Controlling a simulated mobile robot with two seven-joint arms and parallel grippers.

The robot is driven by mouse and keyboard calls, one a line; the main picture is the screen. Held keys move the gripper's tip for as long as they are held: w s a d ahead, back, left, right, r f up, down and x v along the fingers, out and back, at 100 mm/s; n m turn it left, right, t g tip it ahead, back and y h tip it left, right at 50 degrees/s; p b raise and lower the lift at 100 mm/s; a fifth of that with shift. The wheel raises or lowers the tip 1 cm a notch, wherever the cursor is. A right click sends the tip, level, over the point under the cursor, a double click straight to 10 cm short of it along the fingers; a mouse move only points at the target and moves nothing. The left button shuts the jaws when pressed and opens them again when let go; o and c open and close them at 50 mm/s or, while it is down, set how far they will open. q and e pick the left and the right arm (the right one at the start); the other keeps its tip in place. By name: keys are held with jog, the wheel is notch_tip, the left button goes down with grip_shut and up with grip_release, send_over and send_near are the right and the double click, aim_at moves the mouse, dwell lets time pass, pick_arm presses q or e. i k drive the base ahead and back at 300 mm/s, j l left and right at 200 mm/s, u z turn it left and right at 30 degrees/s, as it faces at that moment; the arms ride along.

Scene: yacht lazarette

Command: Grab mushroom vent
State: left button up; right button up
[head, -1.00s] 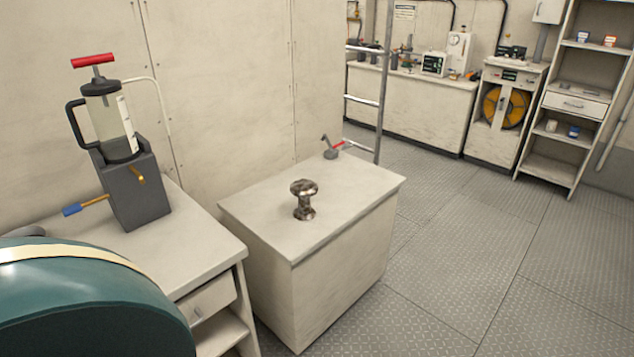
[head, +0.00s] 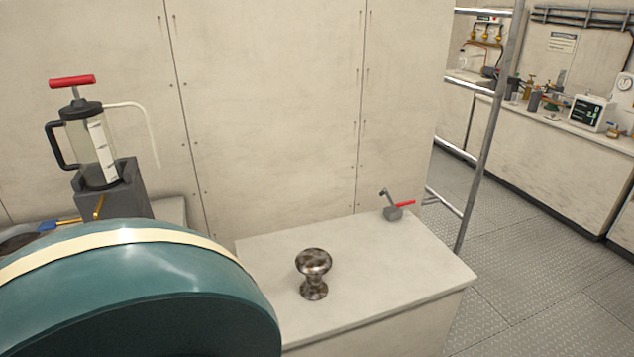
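The mushroom vent (head: 314,272) is a mottled brown-and-silver metal piece with a round domed cap, a narrow neck and a flared foot. It stands upright on the pale top of a low cabinet (head: 390,288), left of the top's middle. Nothing touches it. Neither of my grippers shows in the head view.
A large teal rounded object with a cream band (head: 130,285) fills the lower left and hides part of the bench. A pump with a red handle (head: 95,145) stands behind it. A small red-handled valve (head: 395,211) sits at the cabinet's back right. A metal ladder (head: 487,130) rises beyond; open floor (head: 530,270) lies right.

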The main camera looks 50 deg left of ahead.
aim_at(312, 263)
jog(key=i+l+u, duration=0.1)
jog(key=i+u, duration=0.2)
jog(key=u, duration=0.15)
jog(key=i+l+u, duration=0.25)
jog(key=u, duration=0.15)
jog(key=i+l+u, duration=0.25)
jog(key=u, duration=0.2)
jog(key=i+l+u, duration=0.15)
jog(key=l+u, duration=0.3)
jog(key=i+l+u, duration=0.15)
jog(key=l+u, duration=0.3)
jog(key=i+l+u, duration=0.1)
jog(key=l+u, duration=0.25)
jog(key=l, duration=0.4)
jog(key=i, duration=0.45)
